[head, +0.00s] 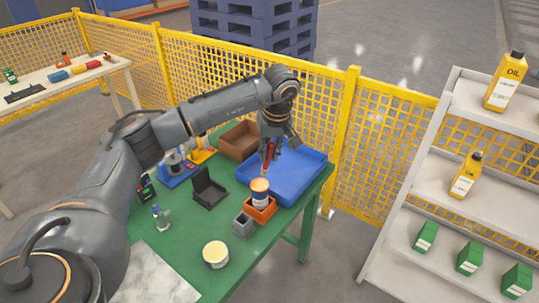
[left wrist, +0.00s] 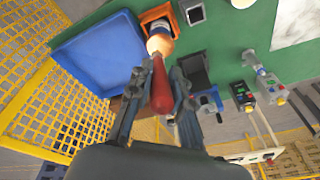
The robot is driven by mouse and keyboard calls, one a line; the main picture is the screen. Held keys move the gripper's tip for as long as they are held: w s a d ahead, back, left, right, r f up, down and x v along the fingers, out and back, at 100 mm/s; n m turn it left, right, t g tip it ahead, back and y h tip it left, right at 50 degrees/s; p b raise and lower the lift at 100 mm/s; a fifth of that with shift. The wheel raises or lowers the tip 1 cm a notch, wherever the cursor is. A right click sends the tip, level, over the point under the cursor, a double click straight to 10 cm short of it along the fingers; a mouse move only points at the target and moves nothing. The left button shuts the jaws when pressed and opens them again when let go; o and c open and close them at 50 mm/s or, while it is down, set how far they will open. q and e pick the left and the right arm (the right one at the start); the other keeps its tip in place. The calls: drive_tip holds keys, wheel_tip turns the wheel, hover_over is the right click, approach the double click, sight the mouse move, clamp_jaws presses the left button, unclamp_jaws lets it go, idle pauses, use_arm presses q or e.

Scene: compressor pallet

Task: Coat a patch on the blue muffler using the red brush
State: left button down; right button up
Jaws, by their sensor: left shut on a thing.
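My left gripper (head: 270,148) is shut on the red brush (head: 268,157), and its fingers close around the red handle in the left wrist view (left wrist: 161,92). The brush points down, its tip at or just above the top of an open can (head: 260,190) with an orange top. I cannot tell whether the tip touches inside. The can stands in an orange holder (head: 261,208) on the green table. A small blue piece (head: 60,76) lies on the pale table at far left; it may be the blue muffler, but it is too small to tell. My right gripper is out of view.
A blue tray (head: 305,168) and a brown box (head: 232,142) lie behind the can. A grey square cup (head: 243,225), a cream-lidded tin (head: 215,254) and a black open box (head: 207,188) stand nearby. Yellow mesh fence (head: 385,125) and a shelf (head: 440,205) stand beyond.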

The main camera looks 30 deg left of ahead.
sight(270, 143)
use_arm(q)
drive_tip(key=shift+r, duration=0.25)
drive_tip(key=shift+r+p, duration=0.95)
drive_tip(key=shift+r, duration=0.6)
drive_tip(key=shift+f, duration=0.15)
drive_tip(key=shift+w+f, duration=0.15)
drive_tip(key=shift+w+a+f+b, duration=0.4)
drive_tip(key=shift+w+f+b, duration=0.25)
drive_tip(key=shift+w, duration=0.1)
drive_tip(key=shift+s, duration=0.1)
